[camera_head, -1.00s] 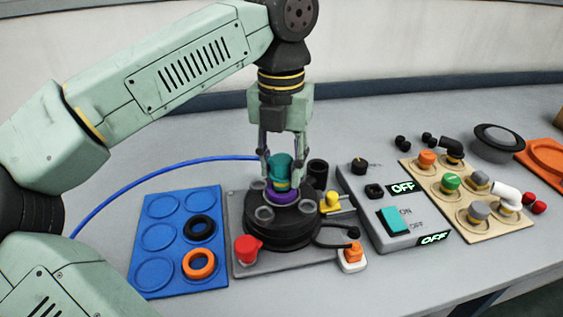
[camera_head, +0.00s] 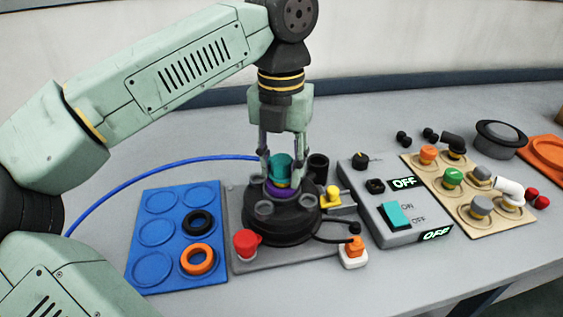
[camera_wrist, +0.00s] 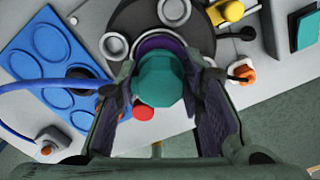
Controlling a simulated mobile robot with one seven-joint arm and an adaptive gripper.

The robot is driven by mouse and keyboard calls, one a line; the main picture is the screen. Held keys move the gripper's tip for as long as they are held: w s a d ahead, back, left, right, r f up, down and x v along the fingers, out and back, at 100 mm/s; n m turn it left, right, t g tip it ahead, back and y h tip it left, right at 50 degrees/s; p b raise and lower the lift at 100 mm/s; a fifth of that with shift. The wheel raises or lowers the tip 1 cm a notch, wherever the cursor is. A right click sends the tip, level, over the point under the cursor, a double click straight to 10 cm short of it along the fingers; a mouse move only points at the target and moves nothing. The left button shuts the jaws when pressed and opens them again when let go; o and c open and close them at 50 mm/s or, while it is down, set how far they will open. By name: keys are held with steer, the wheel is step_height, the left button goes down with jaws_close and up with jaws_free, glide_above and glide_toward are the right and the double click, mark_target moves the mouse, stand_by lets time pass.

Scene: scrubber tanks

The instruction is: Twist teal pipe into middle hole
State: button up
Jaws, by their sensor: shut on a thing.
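The teal pipe (camera_head: 281,167) stands upright at the middle of the round black tank top (camera_head: 284,222), above a purple ring (camera_head: 281,190). My gripper (camera_head: 281,178) points straight down and is shut on the teal pipe, one finger on each side. In the wrist view the teal pipe (camera_wrist: 160,80) sits between the fingers of my gripper (camera_wrist: 163,88), with part of the purple ring (camera_wrist: 160,44) behind it. The middle hole is hidden under the pipe and ring. Open grey ports stand around the middle on the tank top.
A blue tray (camera_head: 153,265) with a black ring (camera_head: 199,222) and an orange ring (camera_head: 198,260) lies left. A red knob (camera_head: 246,243) and yellow valve (camera_head: 332,196) flank the tank. A switch box (camera_head: 392,213) reading OFF and a beige board (camera_head: 480,220) of fittings stand right.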

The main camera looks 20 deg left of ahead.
steer(key=shift+f+b, duration=0.35)
steer(key=shift+f, duration=0.05)
stand_by(0.9)
stand_by(0.3)
steer(key=o, duration=1.4)
steer(key=o, duration=0.8)
steer(key=shift+o, duration=0.2)
steer(key=shift+r, duration=0.2)
steer(key=shift+r+p, duration=2.65)
steer(key=shift+r, duration=0.75)
